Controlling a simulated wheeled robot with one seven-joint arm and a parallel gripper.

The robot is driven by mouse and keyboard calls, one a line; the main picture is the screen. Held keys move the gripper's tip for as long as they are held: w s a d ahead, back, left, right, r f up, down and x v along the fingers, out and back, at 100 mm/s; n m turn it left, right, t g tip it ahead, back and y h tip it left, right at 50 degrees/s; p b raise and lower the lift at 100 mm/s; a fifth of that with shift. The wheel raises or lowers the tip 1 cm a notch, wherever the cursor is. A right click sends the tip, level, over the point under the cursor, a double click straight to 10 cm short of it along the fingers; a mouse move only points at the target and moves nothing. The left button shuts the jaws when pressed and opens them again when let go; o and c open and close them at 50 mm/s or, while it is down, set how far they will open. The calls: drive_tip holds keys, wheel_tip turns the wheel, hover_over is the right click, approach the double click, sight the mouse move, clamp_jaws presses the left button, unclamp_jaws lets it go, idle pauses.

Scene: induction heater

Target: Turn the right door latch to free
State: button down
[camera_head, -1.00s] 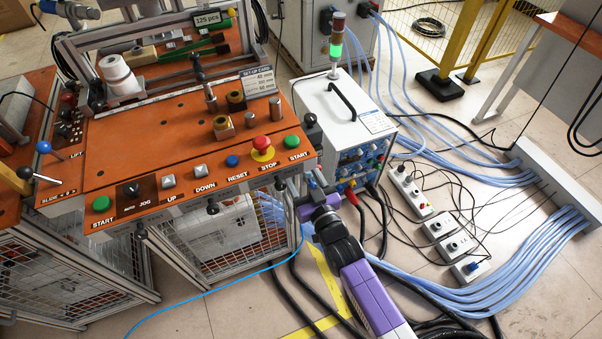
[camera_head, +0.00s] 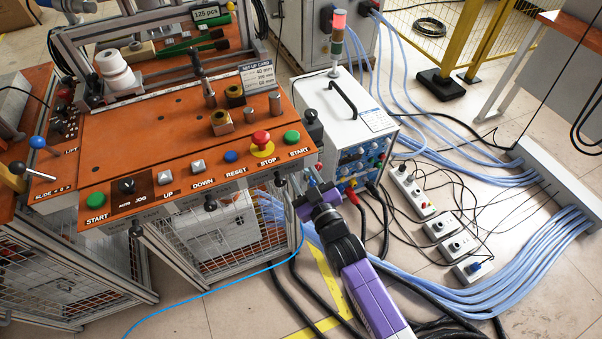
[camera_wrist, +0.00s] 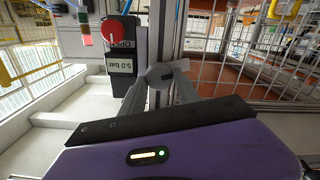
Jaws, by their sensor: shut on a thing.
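My gripper (camera_wrist: 158,92) is shut on a small grey rounded piece, the right door latch (camera_wrist: 159,73), by an upright metal post in the wrist view. Its two light grey fingers lie on either side of the latch. In the head view my gripper (camera_head: 303,198) is at the right front corner of the orange-topped machine, below the green START button. The latch is too small and covered there to make out, and its turn angle is unclear. A mesh door (camera_head: 215,235) sits under the front panel.
The control panel (camera_head: 205,181) with several buttons overhangs close to my gripper.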

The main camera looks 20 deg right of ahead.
drive_tip(key=shift+a+f+n+b, duration=0.15)
drive_tip(key=shift+n+b, duration=0.95)
drive_tip(key=shift+n, duration=2.55)
drive_tip(key=shift+a+f+n+b, duration=0.1)
drive_tip(key=shift+n+b, duration=0.95)
drive_tip(key=shift+n, duration=2.6)
drive_tip(key=c, duration=0.9)
unclamp_jaws()
drive_tip(key=shift+d, duration=0.1)
drive_tip(key=shift+s, duration=0.1)
